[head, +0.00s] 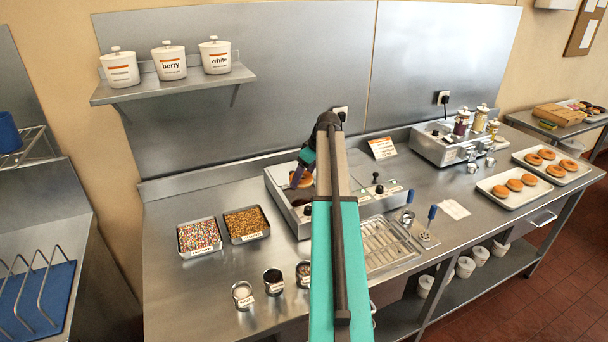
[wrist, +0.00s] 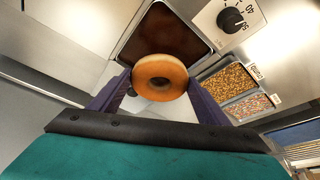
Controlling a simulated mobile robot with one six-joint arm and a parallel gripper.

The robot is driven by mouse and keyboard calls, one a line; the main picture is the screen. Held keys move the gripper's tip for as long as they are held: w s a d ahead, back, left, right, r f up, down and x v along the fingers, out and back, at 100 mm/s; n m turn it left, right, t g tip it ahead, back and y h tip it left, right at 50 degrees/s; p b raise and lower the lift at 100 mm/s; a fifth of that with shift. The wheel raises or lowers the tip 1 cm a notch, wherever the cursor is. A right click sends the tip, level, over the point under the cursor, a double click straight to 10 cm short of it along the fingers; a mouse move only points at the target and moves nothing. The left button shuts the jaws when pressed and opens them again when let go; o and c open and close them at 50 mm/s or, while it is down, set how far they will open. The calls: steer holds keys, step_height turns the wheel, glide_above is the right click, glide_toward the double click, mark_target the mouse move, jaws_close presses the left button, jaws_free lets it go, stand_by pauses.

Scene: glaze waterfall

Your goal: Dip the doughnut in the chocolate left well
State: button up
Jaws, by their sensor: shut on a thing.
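A plain golden ring doughnut (wrist: 160,62) is held between the two purple fingers of my gripper (wrist: 160,93). In the head view the doughnut (head: 304,181) hangs over the left part of the steel warmer (head: 279,186), partly covered by my gripper (head: 298,176). The dark brown chocolate well (wrist: 165,30) lies beyond the doughnut in the wrist view and its surface is partly hidden by it. The doughnut appears above the well; I cannot tell the exact gap. Its visible face is bare, and its far face is hidden.
Trays of colored sprinkles (head: 199,236) and brown nuts (head: 246,223) sit left of the warmer. Small cups (head: 273,281) stand in front. A wire rack (head: 388,243) lies to the right. Trays of doughnuts (head: 514,184) and a second appliance (head: 450,145) stand farther right.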

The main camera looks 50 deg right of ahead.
steer(key=shift+f+b, duration=1.4)
steer(key=shift+f, duration=1.6)
steer(key=shift+r+p, duration=0.85)
steer(key=shift+r, duration=1.45)
stand_by(0.9)
steer(key=shift+r+p, duration=0.75)
steer(key=shift+r, duration=1.2)
